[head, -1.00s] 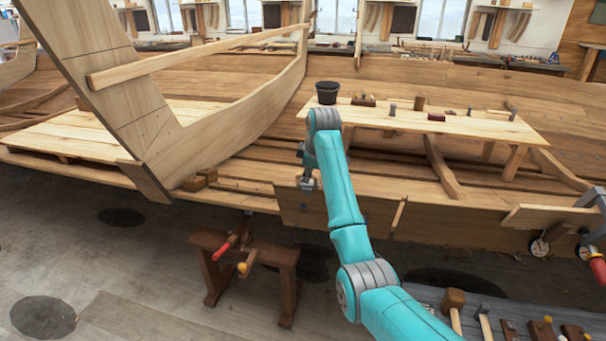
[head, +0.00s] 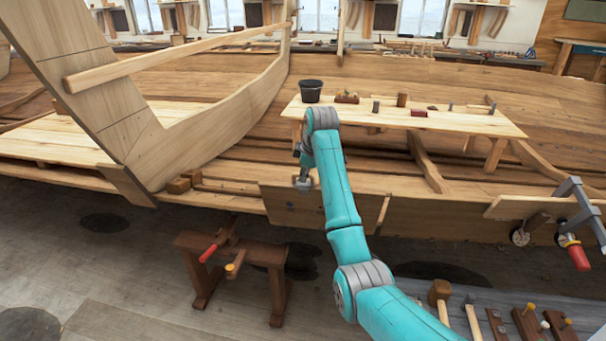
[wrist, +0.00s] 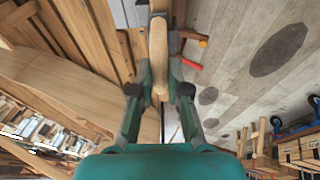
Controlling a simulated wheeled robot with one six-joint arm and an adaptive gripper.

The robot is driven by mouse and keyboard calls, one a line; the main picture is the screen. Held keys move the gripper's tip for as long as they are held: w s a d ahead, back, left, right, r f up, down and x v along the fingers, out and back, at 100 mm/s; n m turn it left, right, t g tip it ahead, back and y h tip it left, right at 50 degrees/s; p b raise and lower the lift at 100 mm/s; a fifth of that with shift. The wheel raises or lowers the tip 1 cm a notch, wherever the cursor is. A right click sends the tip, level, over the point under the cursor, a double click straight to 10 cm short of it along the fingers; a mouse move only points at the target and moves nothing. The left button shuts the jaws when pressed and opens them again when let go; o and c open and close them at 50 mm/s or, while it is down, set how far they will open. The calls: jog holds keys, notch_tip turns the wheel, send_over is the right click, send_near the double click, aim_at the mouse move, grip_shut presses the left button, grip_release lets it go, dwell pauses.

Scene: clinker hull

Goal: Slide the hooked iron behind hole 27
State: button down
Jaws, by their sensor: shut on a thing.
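My gripper (head: 304,183) is at the upper edge of a short upright plank (head: 285,212) on the hull's near side. In the wrist view my gripper (wrist: 159,88) is shut on a pale, rounded wooden handle (wrist: 158,52). A darker part (wrist: 158,8) shows at the handle's far end; its hook shape cannot be made out. A small dark spot, perhaps a hole, shows on the plank. No hole number is legible, and I cannot tell whether the iron touches the plank.
A sawhorse (head: 238,254) with clamps stands below the plank on the floor. A bench (head: 450,121) with a black bucket (head: 311,91) stands inside the hull. Clamps (head: 576,250) jut out at the right. Tools lie on a grey surface (head: 415,296) at the lower right.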

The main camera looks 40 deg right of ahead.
jog(key=shift+s+d, duration=0.1)
jog(key=shift+s+d, duration=1.75)
jog(key=shift+s, duration=0.3)
jog(key=shift+s+d, duration=0.1)
jog(key=shift+s+d, duration=1.7)
jog(key=shift+s, duration=0.3)
jog(key=s+d, duration=0.3)
jog(key=s, duration=0.1)
jog(key=shift+d, duration=0.2)
jog(key=shift+r, duration=0.15)
